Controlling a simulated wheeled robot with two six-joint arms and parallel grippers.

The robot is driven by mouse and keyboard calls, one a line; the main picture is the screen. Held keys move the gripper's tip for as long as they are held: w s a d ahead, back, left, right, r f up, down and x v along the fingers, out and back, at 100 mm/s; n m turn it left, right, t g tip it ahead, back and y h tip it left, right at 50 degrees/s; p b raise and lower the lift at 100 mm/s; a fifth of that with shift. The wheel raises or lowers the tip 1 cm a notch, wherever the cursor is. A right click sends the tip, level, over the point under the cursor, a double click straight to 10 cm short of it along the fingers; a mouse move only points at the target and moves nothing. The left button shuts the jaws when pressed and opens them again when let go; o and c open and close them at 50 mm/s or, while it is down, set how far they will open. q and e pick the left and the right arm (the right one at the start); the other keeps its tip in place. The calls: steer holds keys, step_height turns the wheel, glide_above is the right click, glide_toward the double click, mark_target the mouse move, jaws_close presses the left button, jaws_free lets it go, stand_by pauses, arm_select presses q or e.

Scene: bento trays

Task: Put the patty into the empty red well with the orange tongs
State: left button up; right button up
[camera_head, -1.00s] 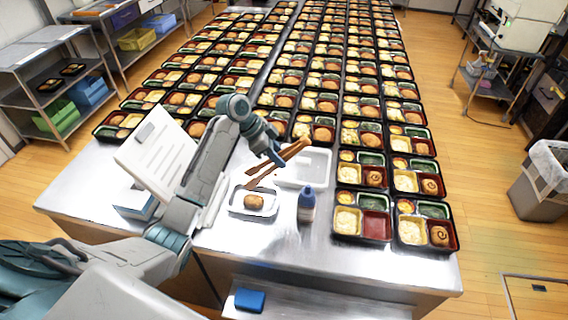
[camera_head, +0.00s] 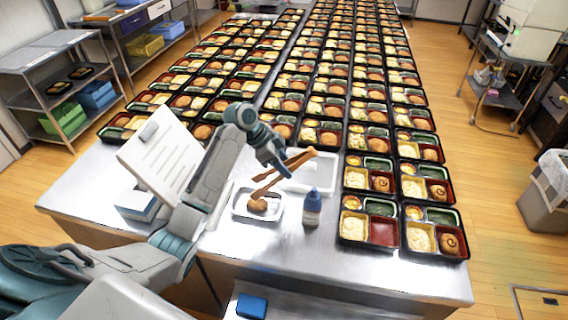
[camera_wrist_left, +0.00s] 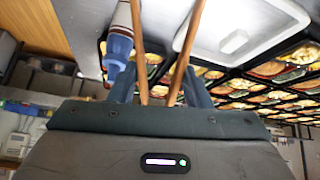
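The round brown patty (camera_head: 257,205) lies in a small white tray (camera_head: 236,213) on the steel table. My left gripper (camera_head: 281,169) is shut on the orange tongs (camera_head: 290,163), above and right of the patty. The tong tips point down left and reach the patty's top; I cannot tell whether they touch or grip it. In the left wrist view, the two tong arms (camera_wrist_left: 184,58) run between the fingers of my left gripper (camera_wrist_left: 160,90). The empty red well (camera_head: 384,232) is in the front bento tray to the right. My right gripper is not in view.
A larger white tray (camera_head: 322,172) lies behind the tongs. A document stand (camera_head: 163,158) is at the left. Rows of filled bentos cover the table's back.

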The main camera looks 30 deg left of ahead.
arm_select(q)
step_height(320, 180, down, 3)
steer(key=shift+f+b, duration=0.2)
steer(key=shift+b, duration=0.35)
arm_select(e)
steer(key=shift+f, duration=0.6)
arm_select(q)
steer(key=shift+f+b, duration=0.5)
steer(key=shift+f, duration=1.25)
arm_select(e)
steer(key=shift+a+f, duration=0.25)
steer(key=shift+f, duration=0.5)
